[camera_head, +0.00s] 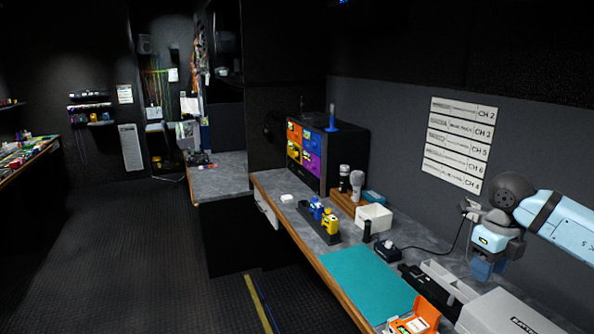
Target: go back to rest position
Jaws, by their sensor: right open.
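My right arm comes in from the right edge, pale blue with a dark wrist joint. My right gripper (486,268) hangs at its end, pointing down over the back right of the grey workbench (272,188). The gripper is open. It is small in the picture and I see nothing clearly held between its fingers. My left gripper is not in view.
On the bench are a teal mat (368,284), an orange case (418,316), a white open box (374,217), a grey case (510,312) and a black rack (318,225) with blue and yellow items. The dark floor (120,255) at left is clear.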

